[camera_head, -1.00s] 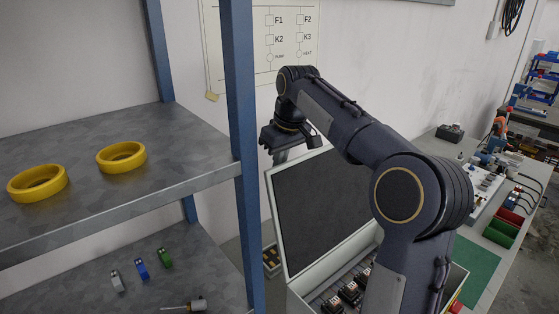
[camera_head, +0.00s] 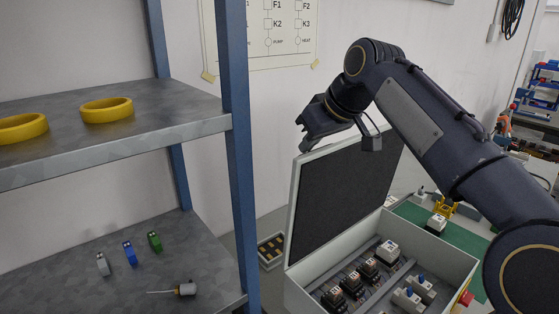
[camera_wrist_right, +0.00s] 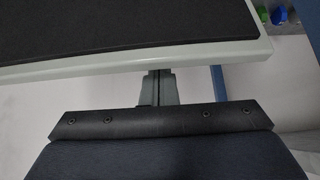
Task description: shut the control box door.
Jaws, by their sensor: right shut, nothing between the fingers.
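The control box (camera_head: 446,256) stands open on the bench in the head view, with switches and dark components inside. Its door (camera_head: 340,196) is raised steeply at the box's left side, dark inside with a pale rim. My right gripper (camera_head: 306,136) is shut and empty near the door's upper left corner, at its top edge. In the right wrist view the shut fingers (camera_wrist_right: 157,88) reach to the pale rim of the door (camera_wrist_right: 150,62) and partly go behind it; whether they touch cannot be told. My left gripper is not in view.
A blue-post metal shelf (camera_head: 237,150) stands at the left with yellow rings (camera_head: 107,110) and small terminal blocks (camera_head: 129,253). A small tray (camera_head: 271,250) sits between shelf and box. A green mat (camera_head: 470,249) lies right of the box.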

